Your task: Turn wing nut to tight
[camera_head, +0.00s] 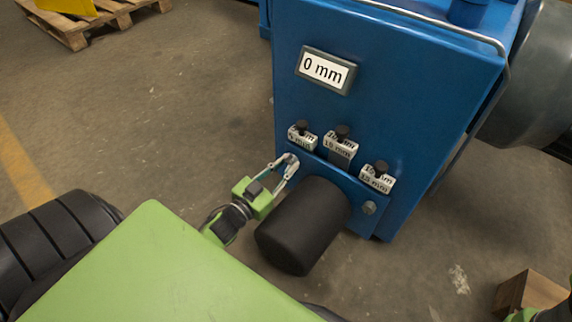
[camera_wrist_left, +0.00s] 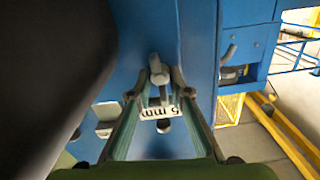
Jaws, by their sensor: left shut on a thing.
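The wing nut (camera_wrist_left: 158,70) is a small grey metal piece on the blue machine's face, between my left fingertips in the left wrist view. My left gripper (camera_head: 286,165) reaches the left end of the blue mounting plate in the head view, left of the black cylindrical motor (camera_head: 303,226). Its two fingers are closed on the wing nut, which they partly hide in the head view. A bolt head (camera_head: 369,207) shows at the plate's right end. My right gripper's fingers are not in view.
The blue machine (camera_head: 400,80) carries a display (camera_head: 326,70) reading 0 mm. Several labelled tags with black knobs sit above the plate, one (camera_head: 378,178) at the right.

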